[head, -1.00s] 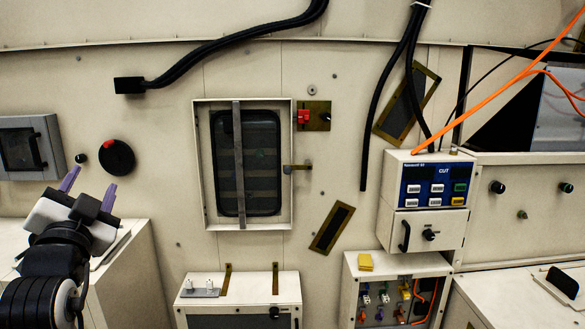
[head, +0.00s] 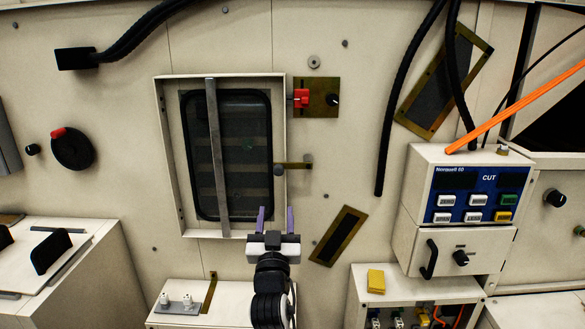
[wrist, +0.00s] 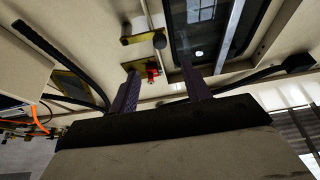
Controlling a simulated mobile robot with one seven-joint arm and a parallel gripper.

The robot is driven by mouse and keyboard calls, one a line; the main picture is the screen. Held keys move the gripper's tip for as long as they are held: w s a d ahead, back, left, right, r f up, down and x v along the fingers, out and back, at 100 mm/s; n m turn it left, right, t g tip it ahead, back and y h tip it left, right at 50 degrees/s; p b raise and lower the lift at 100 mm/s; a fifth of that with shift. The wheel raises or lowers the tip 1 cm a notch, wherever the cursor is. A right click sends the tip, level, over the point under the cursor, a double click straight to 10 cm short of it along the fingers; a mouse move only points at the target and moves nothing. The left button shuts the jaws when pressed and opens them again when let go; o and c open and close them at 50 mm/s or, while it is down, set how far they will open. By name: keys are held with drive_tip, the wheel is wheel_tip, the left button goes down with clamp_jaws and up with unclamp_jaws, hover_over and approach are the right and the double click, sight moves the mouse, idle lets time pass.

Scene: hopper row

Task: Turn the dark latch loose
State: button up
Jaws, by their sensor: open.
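The latch (head: 293,166) is a brass bar with a dark round knob at its left end and a small block at its right end. It lies level across the right edge of the framed window (head: 165,150). It also shows in the wrist view (wrist: 143,38), beyond my fingers. My gripper (head: 276,208) is open and empty, with its two purple fingers pointing up, below the latch and near the frame's lower right corner. It appears apart from the latch. The fingers stand wide apart in the wrist view (wrist: 160,68).
A red latch (head: 301,98) sits on a brass plate above. A slanted brass-rimmed panel (head: 339,236) is right of my gripper. A control box (head: 465,200) and hanging black cable (head: 388,130) stand farther right. A low white cabinet (head: 190,290) is below.

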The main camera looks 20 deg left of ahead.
sight(278, 172)
drive_tip(key=p+x, duration=0.4)
drive_tip(key=x, duration=0.8)
drive_tip(key=shift+w+r+p, duration=0.1)
drive_tip(key=shift+r+p, duration=0.15)
drive_tip(key=shift+p, duration=0.05)
drive_tip(key=shift+w+a+r, duration=0.15)
drive_tip(key=shift+w+a, duration=0.05)
drive_tip(key=shift+w, duration=0.35)
drive_tip(key=shift+c, duration=0.3)
clamp_jaws()
